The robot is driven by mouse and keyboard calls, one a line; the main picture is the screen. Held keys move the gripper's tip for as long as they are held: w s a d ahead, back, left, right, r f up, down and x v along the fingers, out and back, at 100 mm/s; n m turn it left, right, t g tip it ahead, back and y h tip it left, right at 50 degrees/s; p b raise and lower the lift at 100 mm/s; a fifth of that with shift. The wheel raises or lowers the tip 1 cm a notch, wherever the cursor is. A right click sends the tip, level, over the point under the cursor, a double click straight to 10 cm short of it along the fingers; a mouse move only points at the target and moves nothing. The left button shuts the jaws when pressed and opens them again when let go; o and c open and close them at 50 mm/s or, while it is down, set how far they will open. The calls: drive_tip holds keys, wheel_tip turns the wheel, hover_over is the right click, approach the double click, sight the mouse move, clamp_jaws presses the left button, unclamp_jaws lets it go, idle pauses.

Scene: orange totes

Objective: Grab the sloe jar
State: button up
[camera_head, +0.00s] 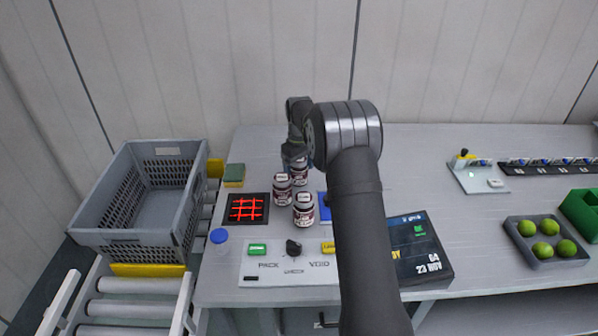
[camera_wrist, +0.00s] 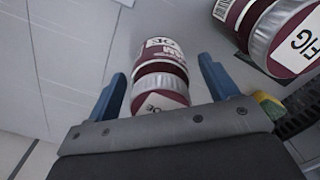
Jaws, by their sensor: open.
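The sloe jar (camera_wrist: 160,77), dark red with a silver-edged lid, lies between the two blue fingers of my gripper (camera_wrist: 161,75) in the wrist view. The letters "OE" show on its lid; the rest of the word is hidden by the gripper body. My gripper is open, with a finger on each side of the jar and visible gaps. In the head view my gripper (camera_head: 292,156) is over the rearmost jar (camera_head: 300,174), partly covering it. A fig jar (camera_wrist: 270,32) is at the upper right of the wrist view.
Two more jars stand close in front, one at left (camera_head: 282,189) and one nearer (camera_head: 303,210). A red-lit panel (camera_head: 248,208), a button panel (camera_head: 290,267) and a grey crate (camera_head: 190,225) are left and front. A lime tray (camera_head: 545,262) is far right.

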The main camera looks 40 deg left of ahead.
drive_tip(key=shift+f, duration=0.95)
drive_tip(key=shift+c, duration=0.5)
drive_tip(key=c, duration=1.2)
drive_tip(key=shift+r, duration=0.1)
drive_tip(key=shift+r, duration=0.1)
